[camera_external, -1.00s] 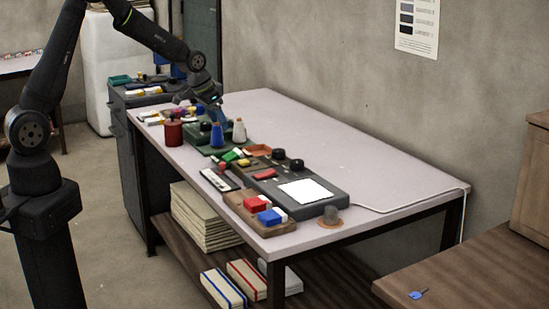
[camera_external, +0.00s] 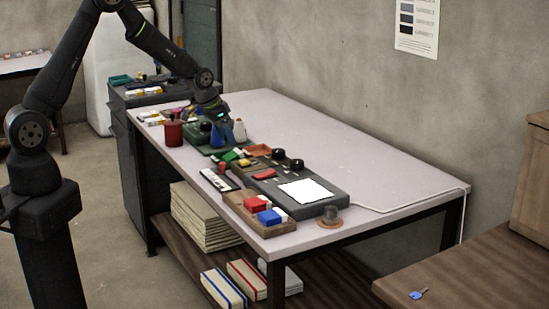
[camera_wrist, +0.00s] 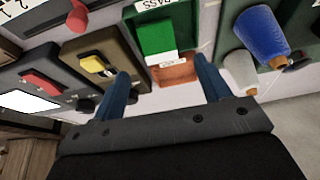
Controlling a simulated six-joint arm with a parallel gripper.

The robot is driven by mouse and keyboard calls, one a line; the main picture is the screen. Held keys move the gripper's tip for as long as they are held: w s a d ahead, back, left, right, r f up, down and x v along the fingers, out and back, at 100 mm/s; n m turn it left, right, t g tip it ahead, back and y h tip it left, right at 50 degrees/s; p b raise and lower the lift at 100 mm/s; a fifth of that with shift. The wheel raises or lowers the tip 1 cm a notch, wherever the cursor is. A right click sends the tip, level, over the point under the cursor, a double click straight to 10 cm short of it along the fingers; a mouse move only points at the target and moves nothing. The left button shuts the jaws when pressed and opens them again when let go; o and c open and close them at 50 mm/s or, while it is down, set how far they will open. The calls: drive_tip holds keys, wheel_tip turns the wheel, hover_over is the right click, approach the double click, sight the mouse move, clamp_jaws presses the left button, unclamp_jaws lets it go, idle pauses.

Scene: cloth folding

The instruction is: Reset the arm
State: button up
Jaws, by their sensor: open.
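My gripper (camera_external: 222,131) is over the back half of the long table, close above the green base with the thread cones. In the wrist view its two blue fingers (camera_wrist: 163,88) are spread apart with nothing between them. A terracotta tray (camera_wrist: 174,73) and a green compartment marked PASS, with a green block (camera_wrist: 156,36), show beyond the fingertips. A blue cone (camera_wrist: 262,36) and a white cone (camera_wrist: 241,70) are to the right of the fingers. The external view does not show clearly whether the fingers touch anything.
A white square (camera_external: 305,190) lies on a dark grey panel (camera_external: 262,186) at the table's front. A red jar (camera_external: 173,133) stands at the left edge. A wooden tray (camera_external: 241,207) holds red and blue blocks. The table's right side is clear.

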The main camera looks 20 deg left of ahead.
drive_tip(key=v, duration=1.7)
drive_tip(key=x, duration=1.6)
drive_tip(key=shift+w+f, duration=0.1)
drive_tip(key=shift+f, duration=0.15)
drive_tip(key=shift+w+d+f, duration=0.15)
drive_tip(key=shift+d, duration=0.1)
wheel_tip(320, 180, up, 5)
drive_tip(key=w+a+r+n, duration=0.1)
drive_tip(key=w+a, duration=0.2)
drive_tip(key=a, duration=0.5)
drive_tip(key=w+a+r+n+y, duration=0.1)
drive_tip(key=w+a, duration=0.1)
drive_tip(key=a, duration=0.7)
drive_tip(key=w+a+r+n, duration=0.1)
drive_tip(key=w+a+n, duration=0.15)
drive_tip(key=a, duration=0.55)
drive_tip(key=a+t, duration=0.1)
drive_tip(key=a, duration=0.9)
drive_tip(key=s+a+f+n+y, duration=0.2)
drive_tip(key=a+f+n, duration=0.1)
drive_tip(key=f, duration=0.3)
drive_tip(key=shift+a+f+n, duration=0.2)
drive_tip(key=shift+a+n, duration=0.15)
drive_tip(key=shift+a, duration=0.15)
